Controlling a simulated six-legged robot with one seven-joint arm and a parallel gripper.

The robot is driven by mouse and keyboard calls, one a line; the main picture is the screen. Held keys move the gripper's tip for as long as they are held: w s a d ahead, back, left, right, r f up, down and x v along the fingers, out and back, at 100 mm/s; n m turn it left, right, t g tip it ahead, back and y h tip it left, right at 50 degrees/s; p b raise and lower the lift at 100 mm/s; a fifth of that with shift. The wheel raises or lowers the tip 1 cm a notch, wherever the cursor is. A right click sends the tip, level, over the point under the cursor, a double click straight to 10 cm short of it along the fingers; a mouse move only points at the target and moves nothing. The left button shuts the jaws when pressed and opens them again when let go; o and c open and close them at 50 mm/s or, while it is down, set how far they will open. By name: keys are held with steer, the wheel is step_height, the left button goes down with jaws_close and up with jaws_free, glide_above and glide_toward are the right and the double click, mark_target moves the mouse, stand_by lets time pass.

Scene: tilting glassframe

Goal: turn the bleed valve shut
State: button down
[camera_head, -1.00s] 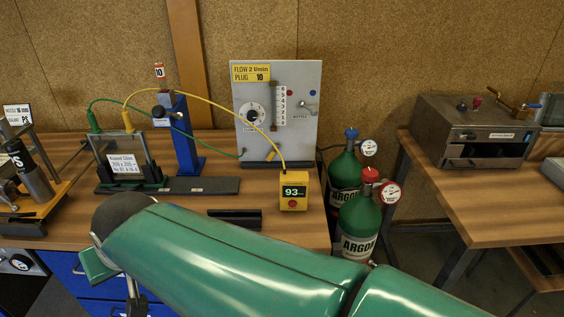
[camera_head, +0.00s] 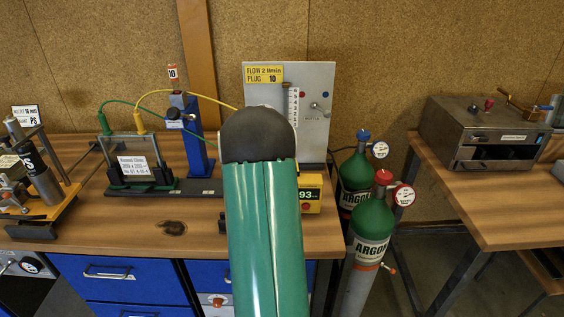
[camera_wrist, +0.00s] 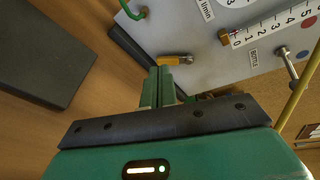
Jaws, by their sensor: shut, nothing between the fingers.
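The grey flow panel (camera_head: 318,125) stands at the back of the bench, its lower left part hidden behind my arm in the head view. In the wrist view, a small orange lever with a brass end (camera_wrist: 174,60) sits low on the panel (camera_wrist: 205,75). It looks like the bleed valve, but I see no label for it. My gripper (camera_wrist: 160,72) is shut and empty, its green fingertips just below the lever in the picture. I cannot tell whether they touch it. The gripper is hidden behind my arm in the head view.
The flow scale (camera_wrist: 265,27) and the bottle toggle (camera_wrist: 288,62) are close to the right of my fingers. A yellow cable (camera_wrist: 300,100) runs past at the right. A dark plate (camera_wrist: 50,55) lies on the bench.

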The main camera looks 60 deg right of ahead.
steer(key=s+d+f+m, duration=0.1)
steer(key=s+d+m+g, duration=0.1)
steer(key=s, duration=0.1)
steer(key=s+d+f+h, duration=0.1)
steer(key=shift+s+d+f+m+g, duration=0.2)
steer(key=shift+d+f+m+g, duration=0.1)
steer(key=shift+m+g, duration=0.1)
steer(key=x, duration=0.9)
steer(key=shift+w+d, duration=0.2)
steer(key=shift+d, duration=0.05)
steer(key=shift+w+a+m, duration=0.15)
steer(key=shift+w+m, duration=0.1)
steer(key=shift+m, duration=0.35)
steer(key=shift+w+a+r+m+t+y, duration=0.15)
steer(key=shift+w+m+t+y, duration=0.15)
steer(key=shift+m, duration=0.25)
steer(key=shift+w+a+r+m+t+y, duration=0.1)
steer(key=shift+m+t+y, duration=0.1)
steer(key=shift+m+y, duration=0.3)
steer(key=m, duration=0.1)
steer(key=m+t, duration=0.1)
steer(key=w+r+m+y, duration=0.1)
steer(key=shift+w+a+r+m+t, duration=0.1)
steer(key=shift+w+a+m+t, duration=0.05)
steer(key=shift+a+m+t, duration=0.15)
steer(key=shift+w+r, duration=0.15)
steer(key=shift+r, duration=0.1)
steer(key=shift+w+r, duration=0.1)
steer(key=shift+r, duration=0.1)
steer(key=shift+w+a, duration=0.15)
